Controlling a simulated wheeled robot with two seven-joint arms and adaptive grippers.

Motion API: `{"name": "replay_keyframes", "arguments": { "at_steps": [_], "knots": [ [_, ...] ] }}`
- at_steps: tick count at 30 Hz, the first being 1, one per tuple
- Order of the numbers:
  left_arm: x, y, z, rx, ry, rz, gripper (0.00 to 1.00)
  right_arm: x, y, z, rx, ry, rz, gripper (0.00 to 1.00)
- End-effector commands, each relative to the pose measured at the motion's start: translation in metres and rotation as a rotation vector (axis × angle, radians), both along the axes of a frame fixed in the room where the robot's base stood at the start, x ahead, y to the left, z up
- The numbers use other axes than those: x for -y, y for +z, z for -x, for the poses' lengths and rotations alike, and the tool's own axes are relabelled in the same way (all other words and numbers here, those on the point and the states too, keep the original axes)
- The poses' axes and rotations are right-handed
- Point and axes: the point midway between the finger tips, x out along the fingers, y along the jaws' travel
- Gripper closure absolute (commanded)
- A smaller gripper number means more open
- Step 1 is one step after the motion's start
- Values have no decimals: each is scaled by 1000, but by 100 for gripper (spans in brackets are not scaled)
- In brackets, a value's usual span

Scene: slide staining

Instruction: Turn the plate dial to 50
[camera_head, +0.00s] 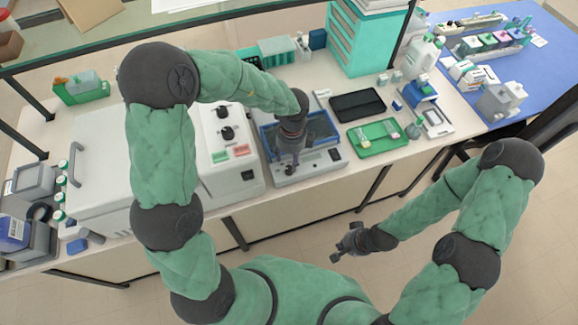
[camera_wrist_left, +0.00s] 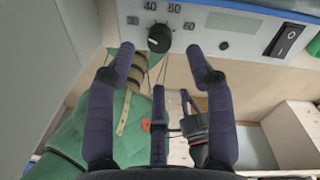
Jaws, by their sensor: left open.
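The plate device (camera_head: 326,168) stands on the bench with a blue-rimmed basin on top and a pale front panel. In the left wrist view, its front panel (camera_wrist_left: 250,48) bears the round black dial (camera_wrist_left: 159,38), with the marks 40, 50 and 60 around its upper side. The dial's pointer is too small to read surely. My left gripper (camera_wrist_left: 163,52) is open, its two fingertips on either side of the dial and apart from it. In the head view my left gripper (camera_head: 290,168) hides the dial. My right gripper (camera_head: 352,242) hangs over the floor, in front of the bench.
A black rocker switch (camera_wrist_left: 285,40) and a green button (camera_wrist_left: 225,45) sit right of the dial. A white machine with black knobs (camera_head: 225,150) stands close on the left. A green tray (camera_head: 366,142) and a black tray (camera_head: 357,104) lie to the right.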

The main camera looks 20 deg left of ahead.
Motion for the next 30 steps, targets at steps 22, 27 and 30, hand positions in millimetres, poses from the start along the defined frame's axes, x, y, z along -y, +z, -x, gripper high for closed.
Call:
{"name": "replay_keyframes", "arguments": {
  "at_steps": [22, 27, 30],
  "knots": [
    [-1, -56, 3, 0, 0, 0, 46, 0, -15, 0, 1, 1, 0, 100],
    [-1, -56, 3, 0, 0, 0, 89, 0, -15, 0, 1, 1, 0, 100],
    [-1, -56, 3, 0, 0, 0, 100, 0, -15, 0, 1, 1, 0, 100]
  ]
}}
